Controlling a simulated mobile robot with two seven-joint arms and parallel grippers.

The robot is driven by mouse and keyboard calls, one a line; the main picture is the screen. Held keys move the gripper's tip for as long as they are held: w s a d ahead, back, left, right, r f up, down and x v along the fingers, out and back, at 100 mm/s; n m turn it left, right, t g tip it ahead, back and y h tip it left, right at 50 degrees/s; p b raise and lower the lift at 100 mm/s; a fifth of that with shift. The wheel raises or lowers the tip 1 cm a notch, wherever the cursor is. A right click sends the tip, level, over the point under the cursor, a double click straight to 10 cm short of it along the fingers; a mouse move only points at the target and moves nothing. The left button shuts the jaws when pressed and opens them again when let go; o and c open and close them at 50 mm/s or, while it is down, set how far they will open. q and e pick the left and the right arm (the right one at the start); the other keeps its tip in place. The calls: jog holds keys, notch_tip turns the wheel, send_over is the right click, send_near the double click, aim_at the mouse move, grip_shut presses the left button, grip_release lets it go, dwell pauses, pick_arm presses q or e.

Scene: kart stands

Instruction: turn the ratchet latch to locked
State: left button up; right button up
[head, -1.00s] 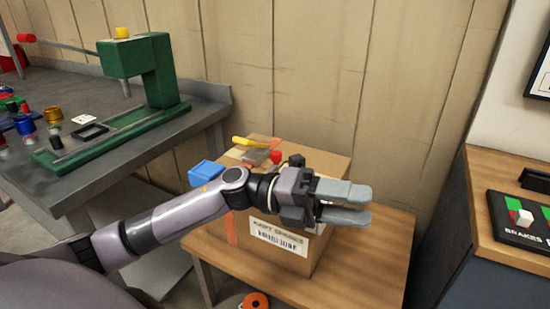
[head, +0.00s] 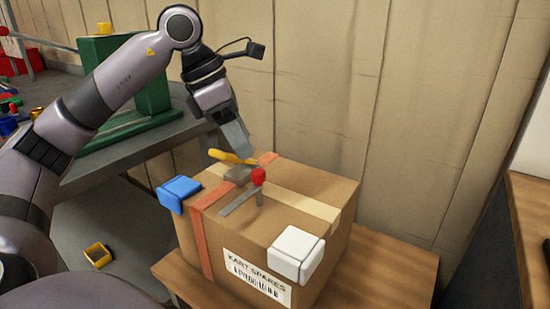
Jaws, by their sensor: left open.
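The ratchet latch (head: 238,175) sits on top of a cardboard box, on an orange strap (head: 203,245) that runs over the box. It has a grey body. A yellow handle (head: 228,156) lies behind the body, and a red knob (head: 258,176) stands on a grey bar in front of it. My left gripper (head: 240,148) points down just above the yellow handle. It is open, seen nearly edge-on, with nothing visible between its fingers. I cannot tell whether it touches the handle. My right gripper is out of view.
The cardboard box (head: 330,245) stands on a wooden table (head: 390,280) by the plank wall. A blue corner piece (head: 179,193) and a white one (head: 297,254) sit on its edges. A grey bench (head: 130,160) with a green press is behind my left arm. A yellow-rimmed container (head: 98,255) lies lower left.

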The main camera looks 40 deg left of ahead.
aim_at(258, 172)
pick_arm(q)
jog(key=b+x, duration=0.1)
jog(key=x, duration=0.5)
jog(key=shift+a, duration=0.1)
jog(key=shift+w+f, duration=0.1)
jog(key=shift+f, duration=0.35)
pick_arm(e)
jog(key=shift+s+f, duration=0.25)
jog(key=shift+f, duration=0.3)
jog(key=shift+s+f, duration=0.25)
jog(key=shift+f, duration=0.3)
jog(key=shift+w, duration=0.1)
pick_arm(q)
grip_shut()
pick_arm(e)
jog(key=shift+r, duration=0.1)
